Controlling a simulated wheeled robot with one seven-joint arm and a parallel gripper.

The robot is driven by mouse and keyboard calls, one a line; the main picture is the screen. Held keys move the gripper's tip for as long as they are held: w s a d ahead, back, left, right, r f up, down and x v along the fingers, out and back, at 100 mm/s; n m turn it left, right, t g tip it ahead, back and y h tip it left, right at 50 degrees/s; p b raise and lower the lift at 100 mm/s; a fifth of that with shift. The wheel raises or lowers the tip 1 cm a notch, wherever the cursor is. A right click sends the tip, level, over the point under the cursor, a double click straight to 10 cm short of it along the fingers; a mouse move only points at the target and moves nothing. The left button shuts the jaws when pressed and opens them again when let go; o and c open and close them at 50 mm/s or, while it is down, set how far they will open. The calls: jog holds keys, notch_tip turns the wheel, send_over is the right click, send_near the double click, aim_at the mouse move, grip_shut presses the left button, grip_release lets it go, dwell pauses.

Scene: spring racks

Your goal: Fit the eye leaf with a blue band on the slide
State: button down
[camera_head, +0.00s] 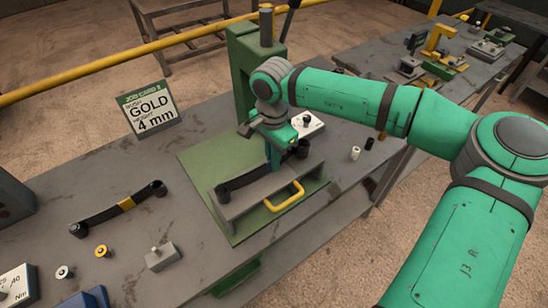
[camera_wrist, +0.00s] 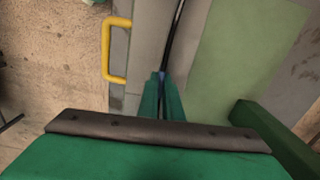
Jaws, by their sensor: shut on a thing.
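The eye leaf (camera_head: 245,181) is a dark curved strip with rolled eyes at both ends. It lies lengthwise over the grey slide (camera_head: 262,194), which has a yellow handle on its front. My gripper (camera_head: 273,163) is shut on the leaf near its middle, pointing down. A little blue of the band shows at the fingertips in the wrist view, where the leaf (camera_wrist: 176,30) runs away as a thin dark line. The fingers hide most of the band. I cannot tell whether the leaf rests on the slide or hangs just above it.
A green press frame (camera_head: 243,75) stands behind the slide on a green plate (camera_head: 200,165). A yellow-banded leaf (camera_head: 105,212) lies at left. A job card (camera_head: 150,110) reads gold, 4 mm. Small bushings and a grey block (camera_head: 162,257) lie in front.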

jog(key=c, duration=1.4)
grip_release()
jog(key=shift+r, duration=3.5)
jog(key=shift+a, duration=0.1)
